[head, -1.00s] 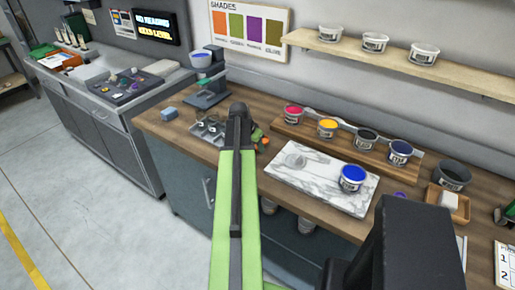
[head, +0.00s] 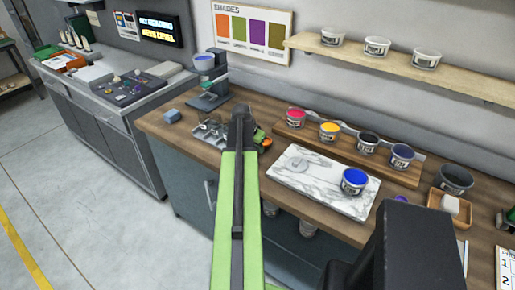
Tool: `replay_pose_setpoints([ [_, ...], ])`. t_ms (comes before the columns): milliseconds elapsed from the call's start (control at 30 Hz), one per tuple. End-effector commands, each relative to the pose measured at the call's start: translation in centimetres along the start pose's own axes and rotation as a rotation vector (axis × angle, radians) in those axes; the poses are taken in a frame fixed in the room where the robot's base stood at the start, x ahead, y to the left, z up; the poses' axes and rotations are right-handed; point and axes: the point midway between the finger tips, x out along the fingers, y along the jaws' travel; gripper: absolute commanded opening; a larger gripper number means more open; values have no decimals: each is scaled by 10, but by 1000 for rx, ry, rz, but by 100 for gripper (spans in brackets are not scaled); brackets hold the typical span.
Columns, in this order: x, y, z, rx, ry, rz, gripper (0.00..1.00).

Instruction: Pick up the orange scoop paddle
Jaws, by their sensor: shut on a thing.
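My green and dark arm reaches over the wooden counter. My gripper (head: 259,135) is at its far end, partly hidden behind the arm's dark tip. It is shut on the orange scoop paddle (head: 266,143), of which only a small orange part shows just right of the arm. The rest of the paddle is hidden, and I cannot tell whether it touches the counter.
A marble slab (head: 300,178) with a blue ink tub (head: 354,181) is to the right. Several ink tubs stand on a wooden rack (head: 345,148) behind.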

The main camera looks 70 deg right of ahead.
Motion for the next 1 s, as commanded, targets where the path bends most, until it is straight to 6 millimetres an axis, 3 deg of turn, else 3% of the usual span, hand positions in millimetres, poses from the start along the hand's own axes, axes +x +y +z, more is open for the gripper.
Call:
replay_pose_setpoints([
  [233,-45,0,-18,0,0,0,0],
  [600,-93,87,-20,3,1,1,0],
  [800,-104,111,-21,2,0,0,0],
  [1000,-105,115,-21,-1,0,0,0],
])
